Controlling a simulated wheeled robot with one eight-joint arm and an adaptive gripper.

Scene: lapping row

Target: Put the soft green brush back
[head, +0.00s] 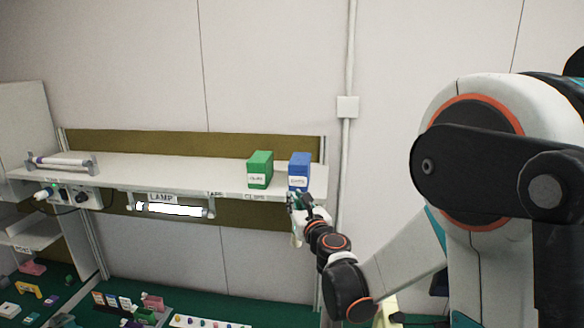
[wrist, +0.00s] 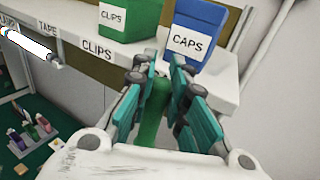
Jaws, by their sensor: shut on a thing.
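The soft green brush (wrist: 152,120) shows in the wrist view as a green length between my fingers. Much of it is hidden by the fingers, and its bristles cannot be made out. My gripper (wrist: 161,72) is shut on it. In the head view my gripper (head: 297,203) is at the front edge of the shelf (head: 190,173), near its right end, just below the blue box. The brush is too small and covered to tell clearly there.
A blue CAPS box (wrist: 190,35) and a green CLIPS box (wrist: 122,18) stand on the shelf close ahead. A white lamp tube (head: 175,210) hangs under the shelf. Several small items lie on the green bench (head: 225,290) below. A wall conduit (head: 350,150) runs at right.

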